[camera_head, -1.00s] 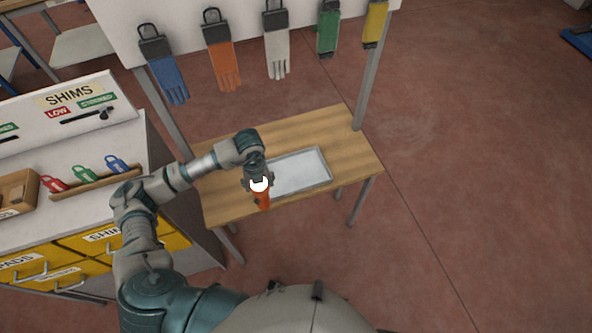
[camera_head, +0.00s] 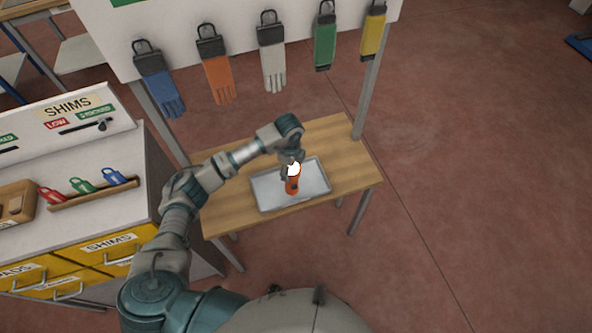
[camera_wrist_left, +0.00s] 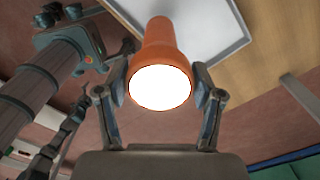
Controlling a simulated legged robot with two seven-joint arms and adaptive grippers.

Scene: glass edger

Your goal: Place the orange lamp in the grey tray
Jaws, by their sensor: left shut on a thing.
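The orange lamp (camera_head: 293,184) has a bright white lit face. My left gripper (camera_head: 291,167) is shut on it, and in the head view the lamp overlaps the middle of the grey tray (camera_head: 262,193). In the left wrist view the fingers press on both sides of the lamp (camera_wrist_left: 160,48) near its lit end, and its narrow end points toward the tray (camera_wrist_left: 222,48). I cannot tell whether the lamp touches the tray floor.
The tray lies on a wooden table (camera_head: 345,150). A board with several hanging gloves (camera_head: 272,65) stands behind it. The table is bare around the tray.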

